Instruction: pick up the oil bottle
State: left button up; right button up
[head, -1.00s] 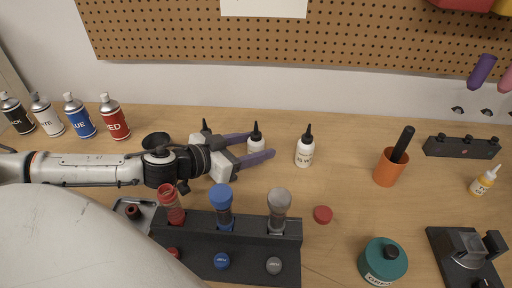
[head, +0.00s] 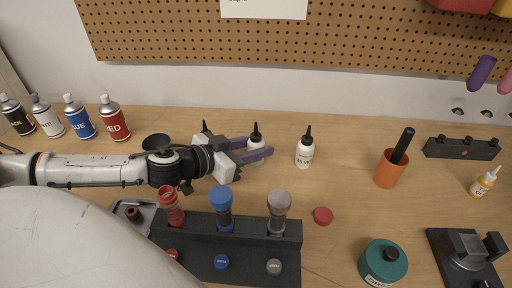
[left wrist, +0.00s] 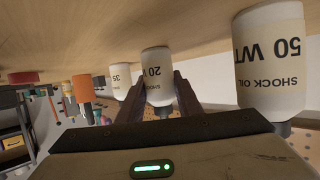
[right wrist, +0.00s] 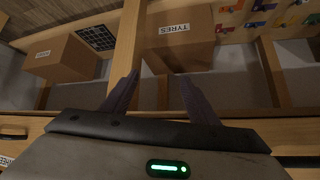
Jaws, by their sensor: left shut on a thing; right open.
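A white shock oil bottle with a black cap (head: 256,142) stands upright on the bench. My left gripper (head: 258,149) is shut on it, with purple fingers on either side. In the left wrist view this bottle (left wrist: 158,75) reads "20 W" and appears upside down between the fingers. A bottle marked 35 (head: 304,152) stands to its right, apart from the fingers. A 50 WT bottle (left wrist: 272,65) is close on the other side; in the head view it is mostly hidden behind my gripper. My right gripper (right wrist: 150,90) is open and empty, away from the bench top.
A black rack (head: 250,250) with shock parts stands in front of the left arm. Spray cans (head: 115,122) stand at the left. An orange cup (head: 388,170), a teal jar (head: 383,262) and a yellow bottle (head: 483,183) are to the right. Cardboard boxes (right wrist: 180,40) show before my right gripper.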

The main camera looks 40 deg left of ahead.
aim_at(256, 123)
pick_arm(q)
notch_tip(256, 123, up, 8)
jog(key=shift+d+f, duration=0.1)
jog(key=shift+f, duration=0.05)
jog(key=shift+r+b, duration=0.55)
jog(key=shift+r, duration=0.55)
